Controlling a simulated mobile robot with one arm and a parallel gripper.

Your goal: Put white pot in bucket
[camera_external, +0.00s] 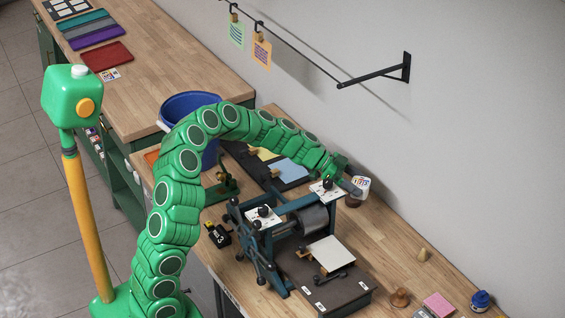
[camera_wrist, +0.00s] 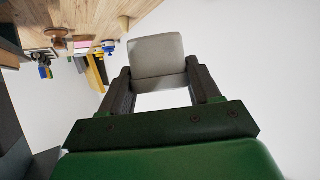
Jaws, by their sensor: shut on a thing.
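My gripper (camera_external: 348,186) is at the end of the green arm, which arches over the table to the far side of the printing press, near the wall. In the wrist view my gripper (camera_wrist: 158,70) is shut on the white pot (camera_wrist: 158,48), a pale, rounded block shape between both dark fingers. The pot (camera_external: 362,184) also shows at the fingertips in the external view, with a brownish part below it; whether it touches the table is unclear. The blue bucket (camera_external: 177,105) stands to the left, behind my arm, partly hidden by it.
The dark press (camera_external: 311,216) stands just in front of my gripper. A black tray with coloured sheets (camera_external: 288,170) lies between press and bucket. A blue bottle (camera_external: 480,300), pink block (camera_external: 438,304) and wooden pieces (camera_external: 400,297) are at front right. The wall is close behind.

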